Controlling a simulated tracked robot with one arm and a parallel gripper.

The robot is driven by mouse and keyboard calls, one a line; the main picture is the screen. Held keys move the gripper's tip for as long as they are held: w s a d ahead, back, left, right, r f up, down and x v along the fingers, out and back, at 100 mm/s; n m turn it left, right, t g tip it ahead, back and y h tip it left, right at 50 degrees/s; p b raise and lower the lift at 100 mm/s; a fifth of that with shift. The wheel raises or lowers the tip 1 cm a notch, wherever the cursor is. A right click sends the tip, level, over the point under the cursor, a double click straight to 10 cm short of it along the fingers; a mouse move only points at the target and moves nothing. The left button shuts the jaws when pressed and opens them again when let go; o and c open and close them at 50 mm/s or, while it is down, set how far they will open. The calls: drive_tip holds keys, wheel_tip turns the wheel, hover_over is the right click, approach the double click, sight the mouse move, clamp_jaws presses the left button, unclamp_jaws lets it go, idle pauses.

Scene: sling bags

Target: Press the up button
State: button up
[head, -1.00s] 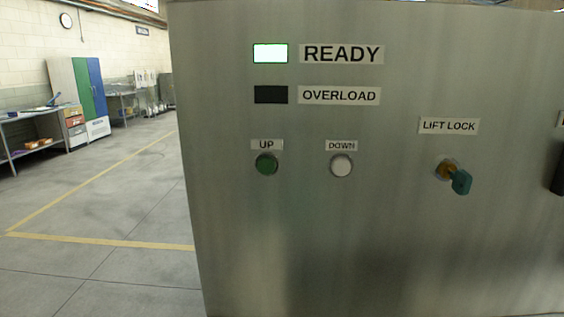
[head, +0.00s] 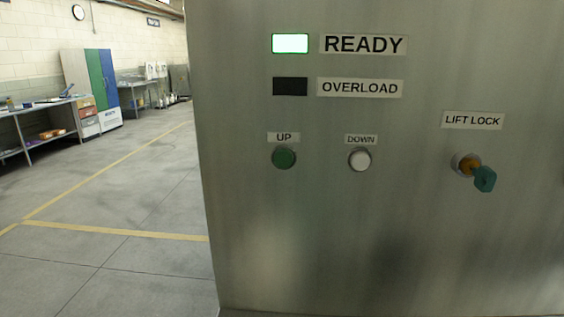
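The up button (head: 284,158) is round and green, set in a brushed metal panel (head: 420,240) under a white label (head: 284,137) reading UP. A round white button (head: 360,160) sits to its right under a DOWN label. Above them a READY lamp (head: 290,44) is lit white-green, and the OVERLOAD lamp (head: 290,86) is dark. My gripper is not in view, so its state and distance from the button do not show.
A teal key (head: 484,178) sticks out of the lift lock at the panel's right. Open grey floor (head: 110,200) with yellow lines lies left of the panel's edge. A workbench (head: 35,130) and cabinets (head: 92,80) stand along the far wall.

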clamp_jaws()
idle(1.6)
